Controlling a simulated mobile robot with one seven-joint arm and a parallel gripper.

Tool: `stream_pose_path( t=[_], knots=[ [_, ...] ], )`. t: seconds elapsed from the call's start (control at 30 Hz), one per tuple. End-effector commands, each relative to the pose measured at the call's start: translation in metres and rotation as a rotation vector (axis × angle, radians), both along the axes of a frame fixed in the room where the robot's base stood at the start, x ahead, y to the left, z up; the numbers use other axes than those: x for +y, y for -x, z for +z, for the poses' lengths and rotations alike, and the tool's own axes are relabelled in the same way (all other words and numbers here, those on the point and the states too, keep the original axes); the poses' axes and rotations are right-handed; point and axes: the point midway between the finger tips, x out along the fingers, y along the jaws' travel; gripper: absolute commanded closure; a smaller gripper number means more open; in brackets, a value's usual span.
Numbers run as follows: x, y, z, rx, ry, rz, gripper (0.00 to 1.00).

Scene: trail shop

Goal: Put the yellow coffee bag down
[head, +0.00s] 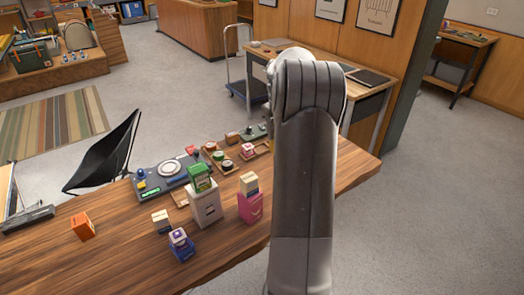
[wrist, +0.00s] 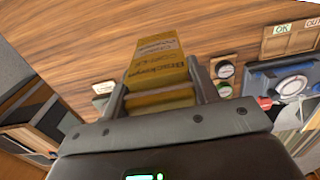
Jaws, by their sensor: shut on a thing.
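The yellow coffee bag (wrist: 160,58) is between the two fingers of my gripper (wrist: 157,82) in the wrist view, with dark printing on its side. My gripper is shut on it. Beyond the bag lies the wooden counter top (wrist: 60,30); I cannot tell whether the bag touches it. In the head view my arm hides the gripper and the bag. The wooden counter (head: 120,250) fills the lower left there.
An orange box (head: 83,227), a blue-purple box (head: 183,247), a white box (head: 206,205) with a green item on top, a pink bag (head: 250,208) and a scale (head: 160,178) stand on the counter. The counter's front left has bare wood.

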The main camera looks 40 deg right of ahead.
Motion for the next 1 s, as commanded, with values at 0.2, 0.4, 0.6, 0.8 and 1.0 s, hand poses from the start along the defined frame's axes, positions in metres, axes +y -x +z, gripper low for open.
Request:
stream_pose_path(
  t=[0.2,0.4,0.6,0.8,1.0],
  knots=[
    [-0.044,-0.037,0.002,-0.006,-0.003,0.018,0.73],
    [-0.077,-0.053,0.003,-0.013,-0.01,0.015,0.73],
    [-0.095,-0.057,0.003,-0.017,-0.015,0.008,0.73],
    [-0.087,-0.077,-0.01,-0.018,-0.018,0.01,0.73],
    [-0.064,-0.117,-0.039,-0.018,-0.018,0.011,0.73]
  ],
)
